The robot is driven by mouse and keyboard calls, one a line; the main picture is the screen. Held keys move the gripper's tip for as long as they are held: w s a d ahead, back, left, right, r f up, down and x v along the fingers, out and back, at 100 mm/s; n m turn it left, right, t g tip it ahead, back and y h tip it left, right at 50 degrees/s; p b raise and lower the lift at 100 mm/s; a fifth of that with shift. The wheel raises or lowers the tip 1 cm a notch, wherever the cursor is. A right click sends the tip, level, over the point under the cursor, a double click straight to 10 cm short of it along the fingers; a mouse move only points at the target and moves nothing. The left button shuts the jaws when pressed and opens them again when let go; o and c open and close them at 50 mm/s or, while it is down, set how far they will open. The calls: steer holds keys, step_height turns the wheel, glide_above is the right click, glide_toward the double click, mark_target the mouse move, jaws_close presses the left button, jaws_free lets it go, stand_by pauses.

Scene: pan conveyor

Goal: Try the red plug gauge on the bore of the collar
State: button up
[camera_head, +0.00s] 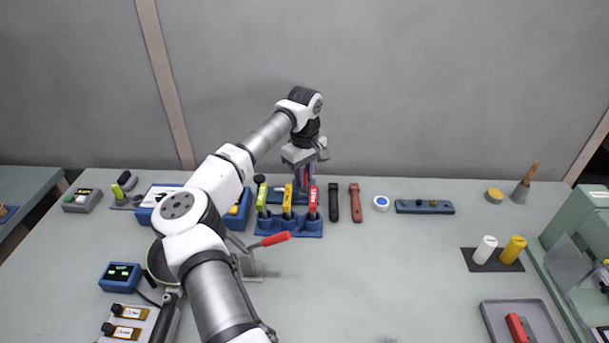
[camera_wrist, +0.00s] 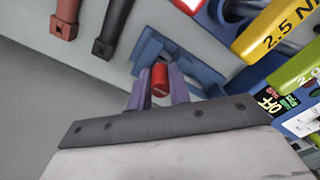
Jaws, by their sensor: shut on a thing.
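My gripper (camera_head: 303,182) is at the back of the table, just behind the row of upright tools. In the wrist view its purple fingers (camera_wrist: 160,92) are shut on a short red cylinder (camera_wrist: 160,78), which appears to be the red plug gauge. A blue holder (camera_wrist: 150,48) lies beneath and beyond the fingers; I cannot tell whether the gauge touches it. A white ring with a blue middle (camera_head: 381,203) lies on the table right of the gripper; it may be the collar, but its bore is too small to make out.
A blue rack (camera_head: 308,230) holds green, yellow and red tools close to my gripper. A black tool (camera_head: 334,202) and a red-brown tool (camera_head: 356,203) lie beside it. A low blue block (camera_head: 440,208) with small pegs is farther right.

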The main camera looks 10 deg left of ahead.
steer(key=shift+r+p, duration=1.85)
steer(key=shift+r, duration=1.5)
